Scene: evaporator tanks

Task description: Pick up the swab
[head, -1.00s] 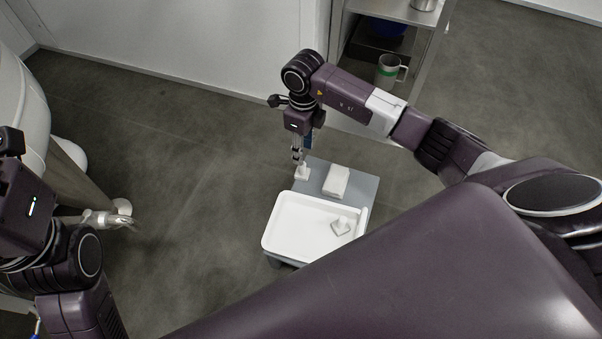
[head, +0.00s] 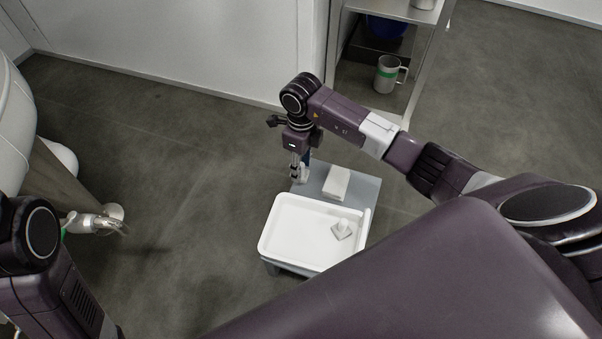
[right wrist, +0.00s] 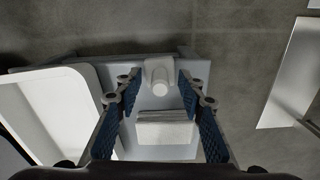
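A small white piece with a rounded knob, likely the swab (right wrist: 160,80), stands on the grey top of a low stand, near its far left corner in the head view (head: 305,172). My right gripper (head: 298,176) points down at it. In the right wrist view my right gripper (right wrist: 157,90) is open, with its blue-padded fingers on either side of the knob and gaps showing. A similar pale piece with a square base (head: 342,230) lies in the white tray (head: 290,255). My left gripper is out of view; only part of my left arm shows.
A white block (head: 336,183) lies on the grey stand top (head: 366,190) beside the swab. A metal shelf with a green-banded mug (head: 388,75) stands behind. A tank with a metal outlet (head: 92,222) is at the left. Floor between them is clear.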

